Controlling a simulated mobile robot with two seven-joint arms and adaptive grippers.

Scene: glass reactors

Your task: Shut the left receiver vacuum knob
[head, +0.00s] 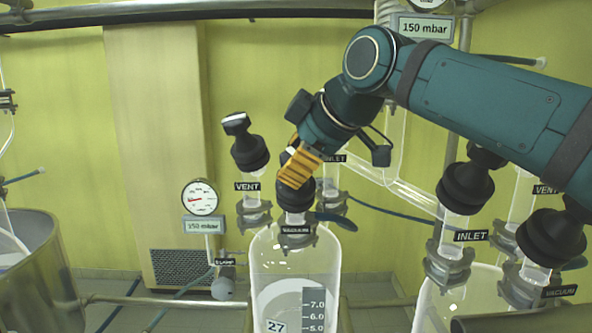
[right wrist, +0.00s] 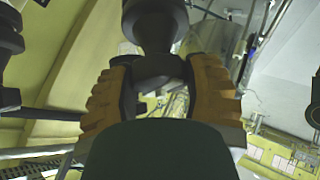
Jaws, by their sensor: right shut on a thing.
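The left receiver (head: 296,270) is a clear glass vessel with a volume scale and the number 27. Its vacuum knob (head: 295,197) is black and stands on the front neck, above a dark label that reads VACUUM. My right gripper (head: 298,165), with orange ribbed fingers, reaches it from above right and is shut on the knob's top. In the right wrist view the fingers flank the knob's grip (right wrist: 158,68), with the black knob body (right wrist: 155,22) beyond. The fingers hide part of the knob in the head view. My left gripper is not in view.
The vent knob (head: 249,150) stands close on the left, and an inlet neck (head: 332,190) is just behind. A gauge (head: 202,197) with a 150 mbar sign is further left. The right receiver's inlet knob (head: 465,187) and vacuum knob (head: 550,238) lie under my right arm.

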